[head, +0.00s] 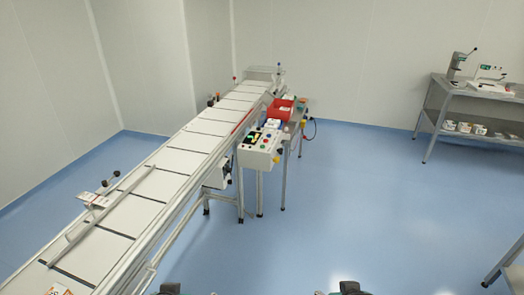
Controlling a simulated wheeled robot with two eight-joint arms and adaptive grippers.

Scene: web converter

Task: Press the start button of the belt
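The belt (160,185) is a long white conveyor with dark cross lines, running from the lower left to the back centre. A white control box (258,158) stands on legs at its right side, towards the far end. Several small coloured buttons and a lit green display (254,138) show on the box. The buttons are too small to tell which is the start button. Only dark tops of my own arms show at the bottom edge, well short of the box. No gripper fingers show.
A red bin (281,109) sits behind the control box. Yellow knobs and a cable are at the box's right. A grey shelf table (468,103) with equipment stands at the right wall. Blue floor (345,195) is clear in the middle. Another table edge (513,274) shows lower right.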

